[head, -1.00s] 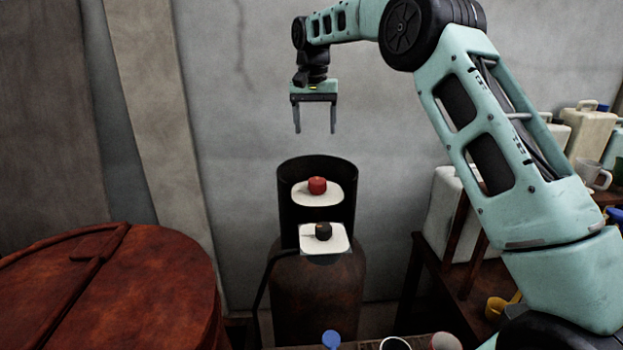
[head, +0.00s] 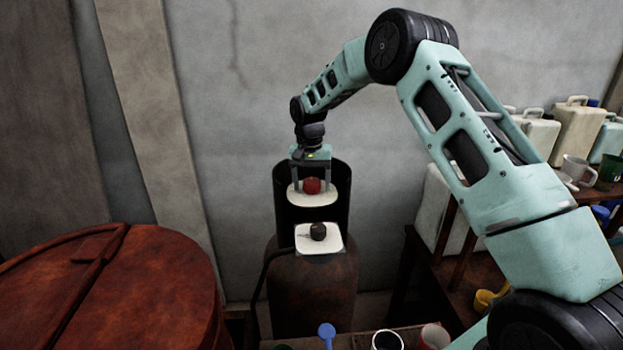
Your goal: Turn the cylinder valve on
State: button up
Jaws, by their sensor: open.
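The brown, rusty cylinder (head: 312,292) stands upright against the back wall, with a dark open collar (head: 341,215) around its top. A red knob (head: 312,186) sits on an upper white plate (head: 310,199) inside the collar. A black knob (head: 318,231) sits on a lower white plate (head: 332,245) at the front. My gripper (head: 311,190) points down at the collar, open, with one finger on each side of the red knob. I cannot tell whether the fingers touch it.
A large rusty round lid (head: 120,290) fills the lower left. A wooden table (head: 440,262) with pale jugs (head: 577,125) and mugs stands at the right. A blue spoon-like item (head: 327,333) and cups (head: 387,341) are at the front edge.

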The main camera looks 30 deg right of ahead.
jog(key=c, duration=1)
jog(key=shift+n, duration=0.3)
jog(key=n+b, duration=0.1)
jog(key=n, duration=0.2)
jog(key=shift+d+n, duration=0.1)
jog(key=shift+n, duration=0.2)
jog(key=n+b, duration=0.1)
jog(key=n, duration=1.2)
jog(key=shift+r+n+t, duration=0.1)
jog(key=shift+n+t, duration=0.2)
jog(key=shift+t, duration=0.1)
